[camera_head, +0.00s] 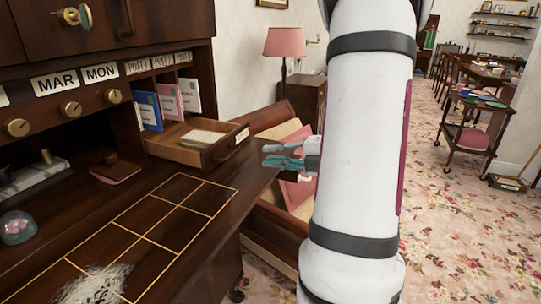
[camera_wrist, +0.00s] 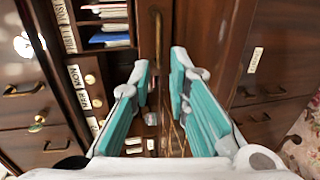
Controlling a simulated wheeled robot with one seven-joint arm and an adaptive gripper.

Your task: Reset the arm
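My gripper (camera_head: 268,156) shows in the head view beside my white arm, past the right edge of the wooden desk (camera_head: 172,262). It is in front of a pink-cushioned wooden chair (camera_head: 298,192), and I cannot tell whether they touch. In the wrist view my gripper (camera_wrist: 160,72) has its two teal-padded fingers apart, with nothing held between them. My arm hides part of the room behind it in the head view.
A small open drawer (camera_head: 196,150) juts from the desk, left of my gripper. Coloured envelopes (camera_head: 168,101) stand in slots above it. A pink lamp (camera_head: 286,45) stands behind. A trolley (camera_head: 476,121) is at the right, with floral carpet (camera_head: 455,230) clear in front.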

